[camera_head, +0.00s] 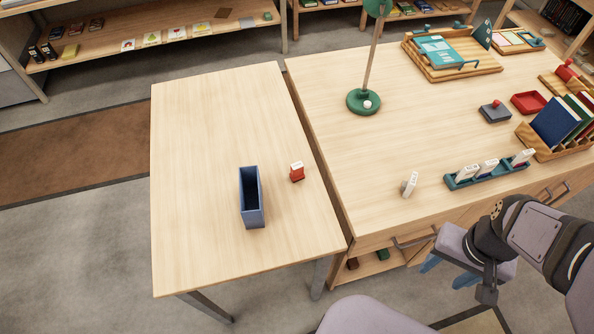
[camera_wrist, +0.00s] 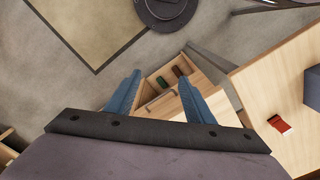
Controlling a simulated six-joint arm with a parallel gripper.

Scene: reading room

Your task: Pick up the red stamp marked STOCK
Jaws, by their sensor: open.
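A small red stamp (camera_head: 297,172) with a white label on top stands on the left table, just right of a blue open-topped box. Its marking is too small to read. In the wrist view the red stamp (camera_wrist: 279,124) shows at the right edge. My gripper (camera_head: 448,273) hangs past the front edge of the right desk, well to the right of the red stamp. Its blue fingers are apart in the wrist view (camera_wrist: 160,92), with nothing held between them.
The blue box (camera_head: 251,197) stands beside the stamp on the light wood table (camera_head: 200,120). On the desk are a white stamp (camera_head: 409,184), a teal rack (camera_head: 488,175) of white stamps, a green lamp base (camera_head: 363,102) and a book holder (camera_head: 555,148). A gap separates table and desk.

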